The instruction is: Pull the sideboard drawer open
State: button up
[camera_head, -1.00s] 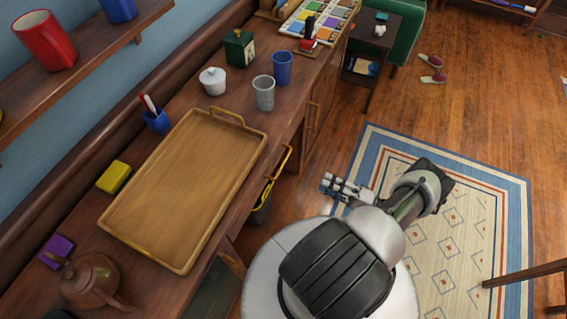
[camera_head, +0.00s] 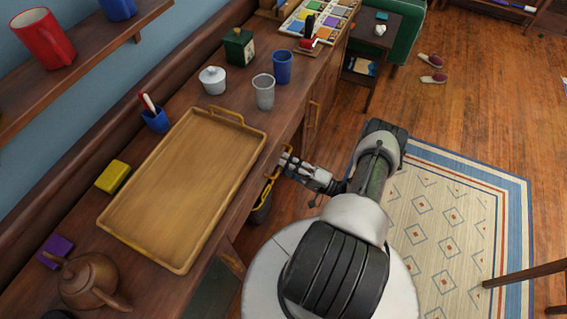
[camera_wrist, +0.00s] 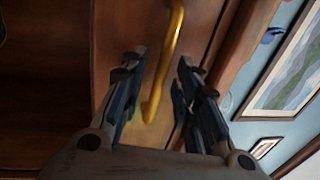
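The sideboard (camera_head: 178,92) runs along the wall in the head view. Its drawer front (camera_wrist: 120,35) fills the middle of the wrist view, with a long yellow bar handle (camera_wrist: 168,55) on it. In the head view part of this handle (camera_head: 268,187) shows beside my gripper (camera_head: 287,160), which partly hides it. In the wrist view my gripper (camera_wrist: 160,68) is open, one finger on each side of the handle. There are gaps between the fingers and the bar. The drawer looks closed.
A wooden tray (camera_head: 185,185) lies on the sideboard top above the drawer. A grey cup (camera_head: 264,92), a blue cup (camera_head: 282,67) and a teapot (camera_head: 88,282) stand near it. A dark bin (camera_head: 262,208) is below. A patterned rug (camera_head: 440,220) covers open floor at right.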

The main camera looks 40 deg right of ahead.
jog(key=shift+w+a+r, duration=0.15)
jog(key=shift+w+a, duration=0.1)
jog(key=shift+w, duration=0.35)
jog(key=shift+c, duration=0.5)
grip_shut()
